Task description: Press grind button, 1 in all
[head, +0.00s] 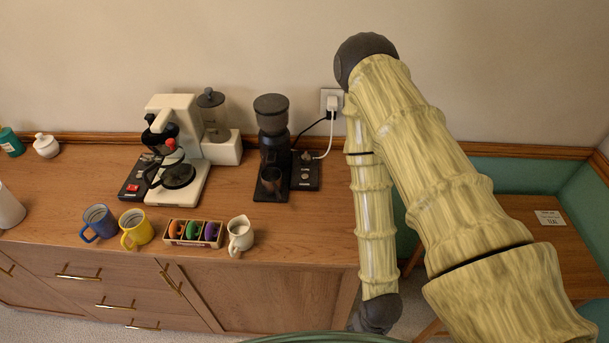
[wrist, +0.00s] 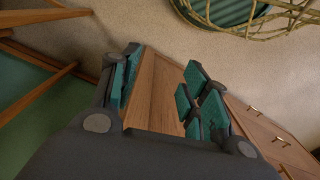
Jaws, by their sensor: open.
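A black coffee grinder (head: 271,135) stands upright on the wooden cabinet top, in the middle of the head view. A dark control panel (head: 306,171) with small round controls sits at its right side; I cannot tell which control is the grind button. My gripper (wrist: 160,88) is open and empty in the wrist view, its teal-padded fingers spread apart with the wooden cabinet's side behind them. In the head view my arm hangs right of the cabinet, its dark lower end low down, well apart from the grinder. The fingers are not visible there. The grinder is not in the wrist view.
A white coffee maker (head: 191,185) with a glass pot stands left of the grinder. A blue mug (head: 99,222), a yellow mug (head: 136,229), a capsule box (head: 193,233) and a white pitcher (head: 240,234) line the front edge. A cord runs to the wall socket (head: 332,102).

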